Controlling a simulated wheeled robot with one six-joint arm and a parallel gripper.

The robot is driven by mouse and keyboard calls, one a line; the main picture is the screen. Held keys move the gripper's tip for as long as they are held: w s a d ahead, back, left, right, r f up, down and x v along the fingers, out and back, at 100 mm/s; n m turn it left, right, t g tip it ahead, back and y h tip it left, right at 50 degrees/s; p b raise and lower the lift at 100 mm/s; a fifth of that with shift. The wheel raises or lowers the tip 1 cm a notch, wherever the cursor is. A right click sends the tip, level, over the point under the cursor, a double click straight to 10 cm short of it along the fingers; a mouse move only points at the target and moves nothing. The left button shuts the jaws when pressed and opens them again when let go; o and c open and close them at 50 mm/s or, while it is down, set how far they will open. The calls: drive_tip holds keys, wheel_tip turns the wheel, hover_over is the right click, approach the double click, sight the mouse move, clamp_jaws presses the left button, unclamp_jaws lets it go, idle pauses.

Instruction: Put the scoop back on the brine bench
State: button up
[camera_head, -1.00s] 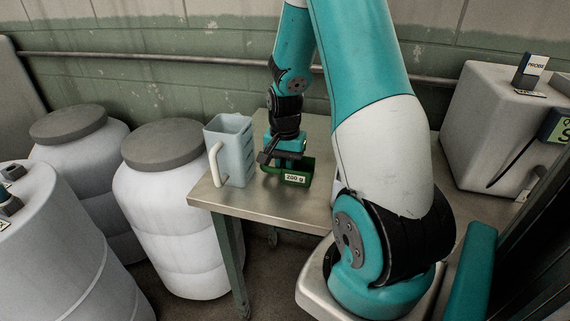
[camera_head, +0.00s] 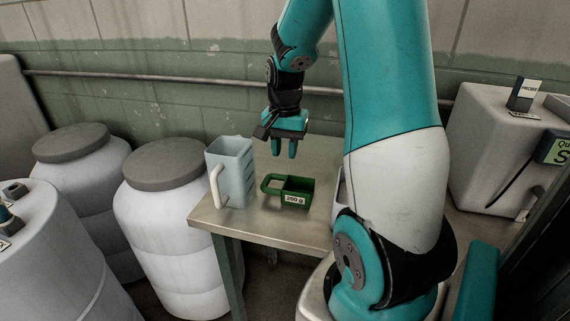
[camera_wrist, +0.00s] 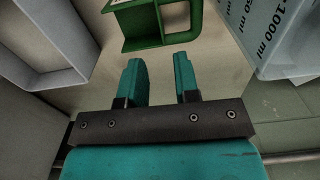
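The green scoop (camera_head: 297,191), marked "200 g", sits upright on the metal bench (camera_head: 262,229), its loop handle pointing left. My gripper (camera_head: 286,149) is above and behind the scoop, clear of it. Its two teal fingers are apart with nothing between them. In the wrist view, my gripper (camera_wrist: 160,80) shows the fingers spread and empty, with the scoop (camera_wrist: 150,22) beyond the fingertips at the top, partly cut off by the frame.
A clear measuring jug (camera_head: 231,172) with a white handle stands left of the scoop; it also shows in the wrist view (camera_wrist: 268,35). A grey tray-like object (camera_wrist: 45,40) is at the wrist view's left. White barrels (camera_head: 173,230) stand left of the bench.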

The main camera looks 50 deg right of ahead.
drive_tip(key=s+a+r+n+t+y, duration=0.1)
drive_tip(key=a+r+n, duration=0.3)
drive_tip(key=a, duration=0.6)
drive_tip(key=a+r+n+y, duration=0.1)
drive_tip(key=a+r+n, duration=0.1)
drive_tip(key=a+n, duration=0.65)
drive_tip(key=s+a+r+n+g+y, duration=0.1)
drive_tip(key=s+a+r+n+y, duration=0.1)
drive_tip(key=s+a+n, duration=0.6)
drive_tip(key=s+a, duration=0.4)
drive_tip(key=a, duration=0.3)
drive_tip(key=shift+s+a+r, duration=0.2)
drive_tip(key=shift+s+r, duration=0.1)
drive_tip(key=shift+r, duration=0.05)
drive_tip(key=shift+d, duration=0.15)
